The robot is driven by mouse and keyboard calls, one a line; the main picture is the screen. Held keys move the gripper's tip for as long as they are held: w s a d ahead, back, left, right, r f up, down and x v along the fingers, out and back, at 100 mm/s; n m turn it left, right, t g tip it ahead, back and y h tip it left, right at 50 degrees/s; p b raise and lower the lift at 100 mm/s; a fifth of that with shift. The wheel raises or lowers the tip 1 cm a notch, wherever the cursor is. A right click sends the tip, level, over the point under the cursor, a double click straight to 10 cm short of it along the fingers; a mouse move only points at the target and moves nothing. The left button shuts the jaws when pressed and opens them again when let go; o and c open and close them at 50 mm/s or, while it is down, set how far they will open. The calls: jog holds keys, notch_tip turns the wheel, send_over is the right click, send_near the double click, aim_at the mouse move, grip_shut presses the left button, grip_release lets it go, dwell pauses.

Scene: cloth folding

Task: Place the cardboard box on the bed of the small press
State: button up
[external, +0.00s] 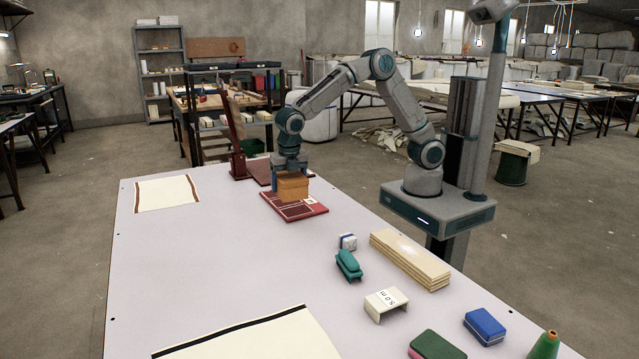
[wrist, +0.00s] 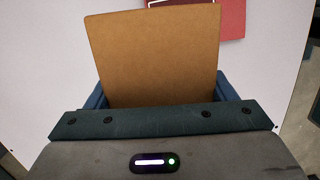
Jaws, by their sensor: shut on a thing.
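My gripper (external: 290,168) is shut on the brown cardboard box (external: 293,188), with fingers at its sides. In the wrist view the box (wrist: 155,55) fills the middle between my fingers (wrist: 158,95). In the external view the box appears over or on the red board with pale lines (external: 300,210); I cannot tell whether it touches. The small press (external: 238,172), dark red with a tall raised lever, stands just behind and left of the box. Its flat bed (external: 262,170) is partly hidden by my gripper.
A cream cloth with brown edges (external: 166,194) lies at the table's far left, another cream cloth (external: 260,340) at the front. A white-and-blue block (external: 347,241), green stapler-like object (external: 348,265), wooden boards (external: 410,258) and blue box (external: 485,326) lie to the right. The table's left middle is clear.

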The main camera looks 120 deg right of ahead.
jog(key=s+d+p, duration=0.1)
jog(key=s+d, duration=0.2)
jog(key=d, duration=1)
jog(key=s+d+p, duration=0.1)
jog(key=s+d, duration=0.2)
jog(key=d, duration=1.1)
jog(key=s+d+r+p, duration=0.1)
jog(key=s+d+p, duration=0.1)
jog(key=s+d, duration=1.95)
jog(key=shift+n, duration=0.4)
jog(key=w+f, duration=0.2)
jog(key=w, duration=0.1)
jog(key=w+f, duration=0.2)
jog(key=w, duration=0.2)
jog(key=w+f, duration=0.2)
jog(key=w, duration=0.2)
jog(key=shift+w+a+f, duration=0.2)
jog(key=shift+a+f, duration=0.05)
jog(key=shift+a, duration=0.1)
jog(key=shift+f, duration=2)
jog(key=o, duration=1.2)
jog(key=shift+f, duration=0.15)
